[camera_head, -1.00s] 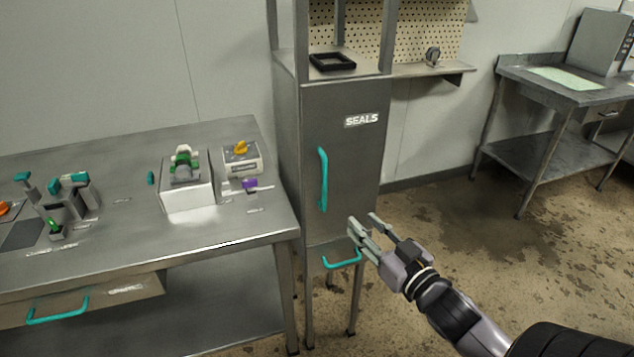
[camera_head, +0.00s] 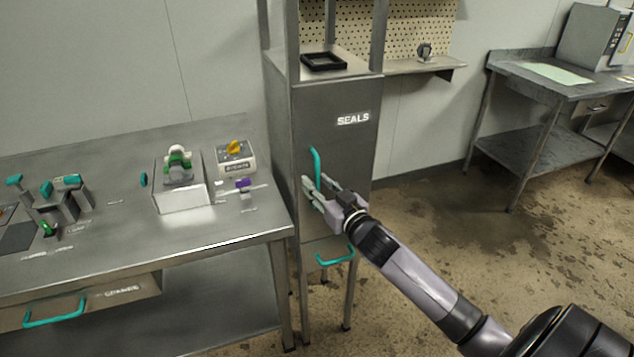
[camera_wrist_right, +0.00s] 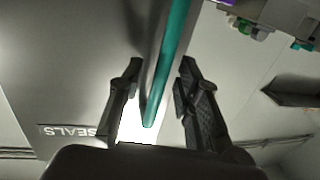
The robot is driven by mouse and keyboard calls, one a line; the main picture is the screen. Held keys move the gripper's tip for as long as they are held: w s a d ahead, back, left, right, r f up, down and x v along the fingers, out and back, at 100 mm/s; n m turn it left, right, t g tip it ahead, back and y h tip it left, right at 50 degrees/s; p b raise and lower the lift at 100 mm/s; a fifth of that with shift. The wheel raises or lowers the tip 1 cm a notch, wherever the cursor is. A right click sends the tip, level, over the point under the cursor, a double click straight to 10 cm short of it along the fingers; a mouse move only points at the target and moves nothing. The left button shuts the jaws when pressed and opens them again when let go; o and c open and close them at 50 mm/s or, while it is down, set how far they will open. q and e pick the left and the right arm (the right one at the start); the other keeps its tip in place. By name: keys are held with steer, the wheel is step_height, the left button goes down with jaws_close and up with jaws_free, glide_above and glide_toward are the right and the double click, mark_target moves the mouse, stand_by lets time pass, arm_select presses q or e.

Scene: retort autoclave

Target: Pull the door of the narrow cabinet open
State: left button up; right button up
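The narrow cabinet's door (camera_head: 345,150), labelled SEALS, is shut; the label also shows upside down in the right wrist view. Its teal vertical handle (camera_head: 315,165) is on the door's left side, the lower part hidden by my gripper in the head view. My right gripper (camera_head: 312,192) is at the handle's lower part. In the right wrist view the handle (camera_wrist_right: 168,60) runs between the two open fingers (camera_wrist_right: 160,85), with gaps on both sides. My left gripper is not in view.
A steel bench (camera_head: 225,228) with several fixtures stands left of the cabinet. A teal drawer handle (camera_head: 336,258) is below the door. A black tray (camera_head: 324,61) sits on the cabinet's shelf. Floor to the right is clear up to another table (camera_head: 560,92).

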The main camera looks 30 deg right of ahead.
steer(key=shift+w, duration=0.45)
jaws_close()
stand_by(0.6)
